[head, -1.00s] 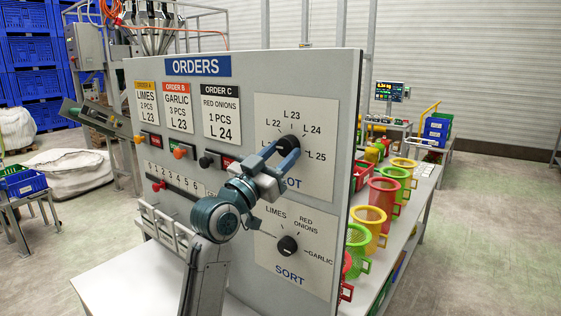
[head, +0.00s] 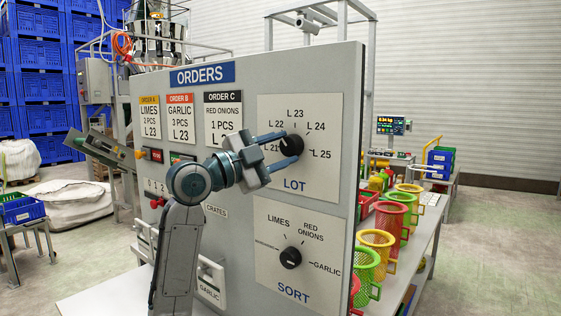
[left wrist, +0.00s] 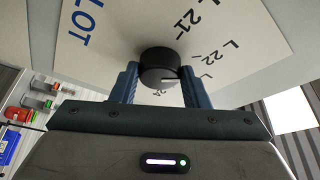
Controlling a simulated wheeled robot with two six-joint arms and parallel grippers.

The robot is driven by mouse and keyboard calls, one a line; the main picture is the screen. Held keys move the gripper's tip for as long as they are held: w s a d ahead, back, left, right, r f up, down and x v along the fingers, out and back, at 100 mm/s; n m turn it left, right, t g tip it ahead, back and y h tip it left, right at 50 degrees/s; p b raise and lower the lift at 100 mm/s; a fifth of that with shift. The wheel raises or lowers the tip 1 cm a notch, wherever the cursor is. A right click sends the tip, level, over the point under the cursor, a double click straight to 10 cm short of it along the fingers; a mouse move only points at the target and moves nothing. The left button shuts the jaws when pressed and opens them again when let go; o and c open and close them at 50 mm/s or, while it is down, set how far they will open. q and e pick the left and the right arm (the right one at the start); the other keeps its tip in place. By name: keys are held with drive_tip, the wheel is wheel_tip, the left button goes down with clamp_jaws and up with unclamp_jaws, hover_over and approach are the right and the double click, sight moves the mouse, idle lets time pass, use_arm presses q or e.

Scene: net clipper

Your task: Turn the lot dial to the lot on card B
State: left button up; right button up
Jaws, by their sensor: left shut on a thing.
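The lot dial (head: 294,145) is a round black knob on the upper white plate, ringed by marks L 21 to L 25. Order card B (head: 181,120), with a red header, reads garlic, 3 pcs, L 23. My left gripper (head: 283,147) is shut on the lot dial, one blue finger on each side. In the left wrist view the knob (left wrist: 160,66) sits between the fingers. Its white line points right, roughly toward the L 22 and L 23 side; I cannot tell the exact mark. The fingers partly hide the knob in the head view. My right gripper is not in view.
The sort dial (head: 290,257) is below, on its own plate. Cards A (head: 150,117) and C (head: 223,118) flank card B. My left arm covers part of the button row. Colored mesh baskets (head: 376,247) stand on a bench at the right.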

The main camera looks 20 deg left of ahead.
use_arm(q)
drive_tip(key=m, duration=0.2)
drive_tip(key=m+g, duration=0.1)
drive_tip(key=m, duration=0.1)
drive_tip(key=shift+a+r+g, duration=0.1)
drive_tip(key=shift+r+g, duration=0.1)
drive_tip(key=shift+g, duration=0.1)
drive_tip(key=m+g+y, duration=0.1)
drive_tip(key=m, duration=0.2)
drive_tip(key=shift+r+m, duration=0.15)
drive_tip(key=shift+m, duration=0.55)
drive_tip(key=o, duration=1)
drive_tip(key=shift+c, duration=0.2)
